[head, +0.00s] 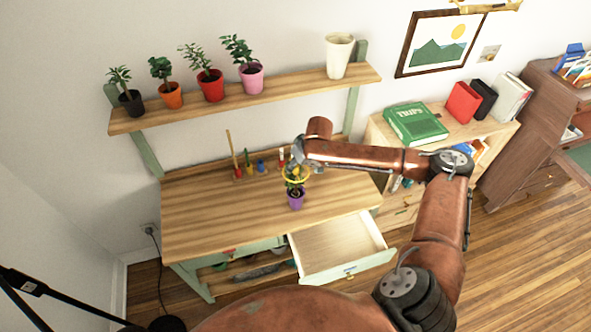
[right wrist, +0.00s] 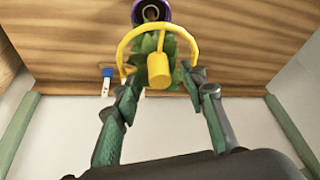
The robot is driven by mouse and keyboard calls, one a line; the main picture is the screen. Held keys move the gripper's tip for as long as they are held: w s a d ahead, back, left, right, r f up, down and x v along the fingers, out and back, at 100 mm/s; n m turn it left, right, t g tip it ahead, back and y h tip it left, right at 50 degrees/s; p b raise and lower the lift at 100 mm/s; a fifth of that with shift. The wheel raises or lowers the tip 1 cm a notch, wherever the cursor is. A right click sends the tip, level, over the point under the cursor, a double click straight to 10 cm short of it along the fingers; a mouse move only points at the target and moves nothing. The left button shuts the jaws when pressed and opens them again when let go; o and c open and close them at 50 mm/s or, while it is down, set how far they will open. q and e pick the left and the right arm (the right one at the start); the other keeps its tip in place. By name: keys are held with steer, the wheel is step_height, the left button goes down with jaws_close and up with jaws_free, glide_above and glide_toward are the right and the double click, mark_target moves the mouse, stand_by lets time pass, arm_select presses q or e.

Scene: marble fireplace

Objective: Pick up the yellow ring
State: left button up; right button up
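The yellow ring (head: 296,174) is at the top of a small leafy plant in a purple pot (head: 296,202) on the wooden desk. In the right wrist view the ring (right wrist: 127,45) shows as a yellow arc with a yellow cylinder in its middle, in front of the leaves. My right gripper (head: 303,160) is just above the plant. In the right wrist view its two fingers (right wrist: 162,82) are spread, one on each side of the ring. I cannot tell whether the fingertips touch the ring. My left gripper is not in view.
The desk (head: 210,215) has an open drawer (head: 340,248) at its front right. Small tools stand in a holder (head: 250,174) behind the plant. A shelf (head: 250,95) above holds several potted plants and a white pot (head: 339,56). The desk's left half is clear.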

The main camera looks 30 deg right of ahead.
steer(key=shift+w+f, duration=0.25)
steer(key=shift+f, duration=0.3)
steer(key=shift+c, duration=0.5)
steer(key=c, duration=0.8)
steer(key=shift+r, duration=0.1)
steer(key=shift+c, duration=0.3)
